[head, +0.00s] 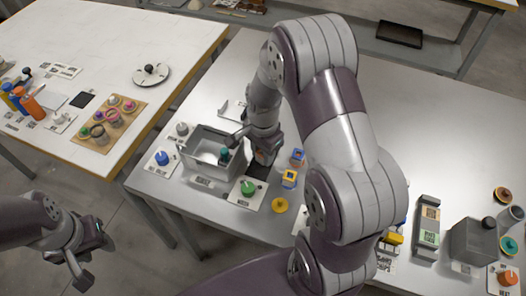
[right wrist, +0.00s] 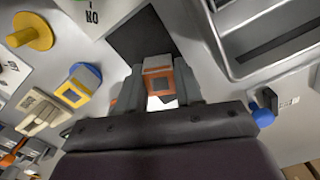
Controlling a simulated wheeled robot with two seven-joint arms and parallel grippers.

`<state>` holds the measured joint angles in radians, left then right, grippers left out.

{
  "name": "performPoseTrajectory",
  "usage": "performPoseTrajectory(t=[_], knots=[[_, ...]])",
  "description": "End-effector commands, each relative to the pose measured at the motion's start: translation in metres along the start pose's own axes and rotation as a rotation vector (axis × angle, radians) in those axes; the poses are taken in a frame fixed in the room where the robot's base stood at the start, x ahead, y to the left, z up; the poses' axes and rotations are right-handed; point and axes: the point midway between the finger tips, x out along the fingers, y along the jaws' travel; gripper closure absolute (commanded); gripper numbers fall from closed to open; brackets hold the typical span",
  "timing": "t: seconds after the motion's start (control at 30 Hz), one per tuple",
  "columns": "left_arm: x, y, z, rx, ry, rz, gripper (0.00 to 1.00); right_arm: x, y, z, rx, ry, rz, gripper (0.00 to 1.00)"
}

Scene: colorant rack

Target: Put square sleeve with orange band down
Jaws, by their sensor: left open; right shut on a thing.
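The square sleeve with the orange band (right wrist: 158,84) is between the fingertips of my right gripper (right wrist: 160,92) in the right wrist view. It is grey on top with an orange band around a square face. In the head view my right gripper (head: 265,158) is over the table between the grey bin and two small square sleeves; the held sleeve cannot be made out there. A dark square patch (right wrist: 143,42) lies just beyond the sleeve; whether the sleeve touches anything below is unclear. My left gripper (head: 88,252) is open and empty, off the tables at lower left.
A grey bin (head: 190,158) stands left of the right gripper. A blue-and-yellow sleeve (head: 289,179) and another sleeve (head: 297,155) stand to its right. A green-knobbed piece (head: 248,188) and a yellow disc (head: 279,205) are in front. My right arm hides the table's middle.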

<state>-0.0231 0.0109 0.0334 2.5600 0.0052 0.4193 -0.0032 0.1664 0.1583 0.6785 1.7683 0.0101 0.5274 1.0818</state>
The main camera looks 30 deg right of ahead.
Motion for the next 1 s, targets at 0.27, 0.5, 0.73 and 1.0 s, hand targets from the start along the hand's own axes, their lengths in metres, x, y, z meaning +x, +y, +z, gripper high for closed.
performPoseTrajectory(t=[0.27, 0.5, 0.73, 1.0], knots=[[0.001, 0.000, 0.000, 0.000, 0.000, 0.000, 0.57, 0.002, 0.000, 0.000, 0.000, 0.000, 0.000, 0.93], [0.001, 0.000, 0.000, 0.000, 0.000, 0.000, 0.57, 0.002, 0.000, 0.000, 0.000, 0.000, 0.000, 0.39], [-0.002, 0.000, 0.000, 0.000, 0.000, 0.000, 0.57, -0.005, 0.000, -0.001, 0.000, 0.001, -0.002, 0.39], [-0.010, 0.000, -0.001, 0.000, 0.000, 0.000, 0.57, -0.072, -0.001, -0.001, 0.000, 0.003, -0.005, 0.39]])
